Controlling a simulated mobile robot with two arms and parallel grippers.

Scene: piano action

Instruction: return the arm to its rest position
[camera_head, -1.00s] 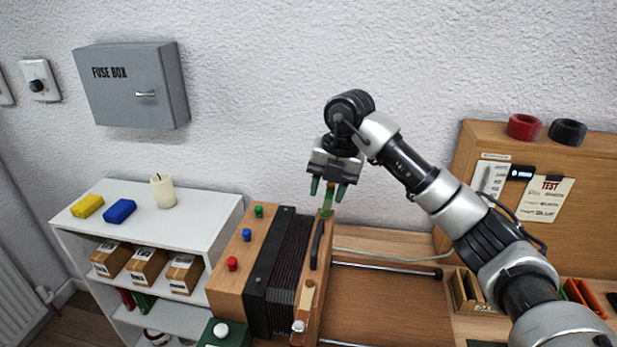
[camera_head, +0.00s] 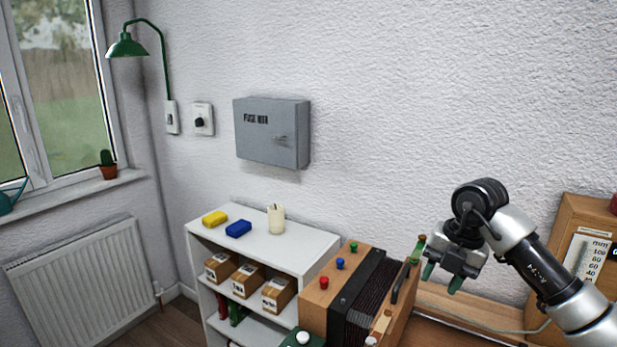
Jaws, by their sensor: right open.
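My right arm comes in from the lower right. Its gripper (camera_head: 443,279) has green fingertips that stand apart with nothing between them. It is above the bench at the right end of the wooden piano action box (camera_head: 315,298), close to a green upright piece (camera_head: 416,250) with a brown top. I cannot tell whether the left fingertip touches that piece. The box has dark pleats (camera_head: 372,290) and red, blue and green knobs on top. My left gripper is out of view.
A grey fuse box (camera_head: 271,132) hangs on the wall. A wooden board (camera_head: 567,222) rises at the right. The wall space above the gripper is clear.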

